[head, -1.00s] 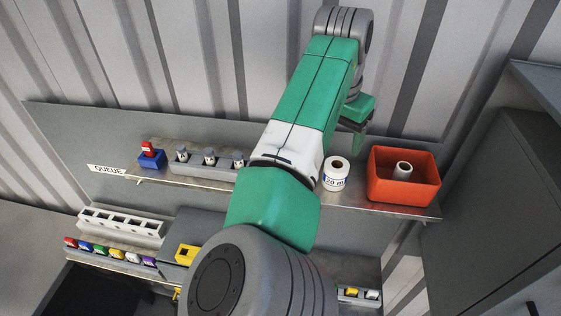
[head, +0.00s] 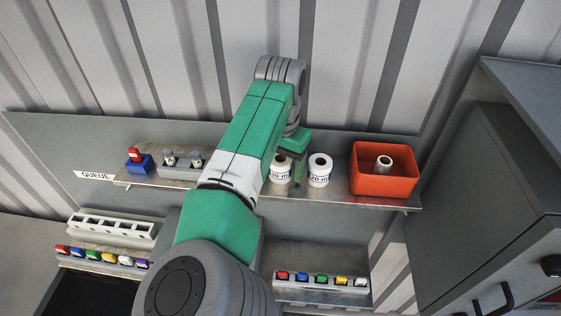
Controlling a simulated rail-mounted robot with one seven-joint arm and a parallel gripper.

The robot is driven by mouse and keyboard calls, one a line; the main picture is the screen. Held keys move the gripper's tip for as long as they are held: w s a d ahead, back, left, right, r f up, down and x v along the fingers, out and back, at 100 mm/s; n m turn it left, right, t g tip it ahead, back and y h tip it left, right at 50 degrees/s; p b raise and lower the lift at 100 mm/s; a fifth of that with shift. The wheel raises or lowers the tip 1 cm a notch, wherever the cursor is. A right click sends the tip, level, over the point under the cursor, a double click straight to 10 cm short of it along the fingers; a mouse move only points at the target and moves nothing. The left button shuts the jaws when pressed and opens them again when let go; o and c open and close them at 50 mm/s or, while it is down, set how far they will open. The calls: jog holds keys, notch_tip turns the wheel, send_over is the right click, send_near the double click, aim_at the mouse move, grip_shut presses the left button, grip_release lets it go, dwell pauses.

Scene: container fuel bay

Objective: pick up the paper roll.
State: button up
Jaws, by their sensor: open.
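Two white paper rolls with dark "20 m" labels stand upright on the metal wall shelf (head: 335,197). The right roll (head: 320,172) is in clear view. The left roll (head: 281,172) is partly covered by my arm at its left side. My green gripper (head: 297,178) is open and reaches down at the left roll. One finger shows just right of that roll, between the two rolls; the other is hidden behind my arm. I cannot tell whether the finger touches either roll.
An orange bin (head: 413,187) with a pale grey tube (head: 384,163) in it stands at the shelf's right end. Left are a grey rack (head: 185,172) of cylinders and a blue block (head: 138,166) holding a red piece. Rows of coloured pieces (head: 321,280) sit lower. A grey cabinet (head: 470,190) stands right.

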jog(key=shift+f, duration=0.2)
jog(key=c, duration=1.1)
jog(key=shift+r+b, duration=0.45)
jog(key=shift+r, duration=0.05)
notch_tip(320, 180, up, 2)
jog(key=shift+r+b, duration=0.15)
jog(key=shift+b, duration=0.5)
jog(key=s+d+r+b, duration=0.2)
jog(key=s+d+b, duration=0.1)
jog(key=s, duration=1.3)
jog(key=shift+w+a+r+p, duration=0.1)
jog(key=shift+r+p, duration=1.2)
jog(key=shift+r, duration=0.3)
jog(key=shift+a+r+p, duration=0.1)
jog(key=shift+r+p, duration=1.15)
jog(key=shift+r, duration=0.3)
